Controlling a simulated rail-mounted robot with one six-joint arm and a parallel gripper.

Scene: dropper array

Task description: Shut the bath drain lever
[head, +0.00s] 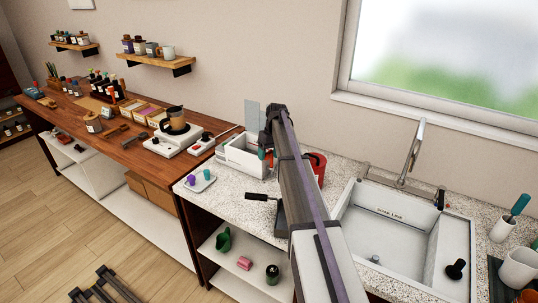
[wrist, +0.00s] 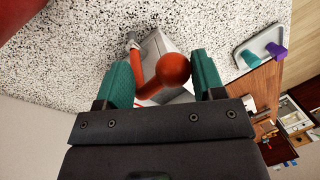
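A white box-shaped bath (head: 234,168) stands on the speckled counter in the head view, partly hidden by my arm. In the wrist view, a red lever with a round red knob (wrist: 174,68) shows at a grey-white body (wrist: 158,45). Its thin end runs up to a small metal fitting (wrist: 132,40). My gripper (wrist: 163,77) is open, with one teal finger on each side of the knob. The right finger is very close to the knob; I cannot tell whether they touch. The left finger is clearly apart. In the head view, the fingertips (head: 264,154) are beside the bath; the lever is hidden.
A small tray (head: 205,183) with purple and teal cups stands left of the bath. A red container (head: 319,163) is right of my arm. A black-handled tool (head: 262,197) lies in front. The sink (head: 345,222) is at right, the wooden bench (head: 118,143) at left.

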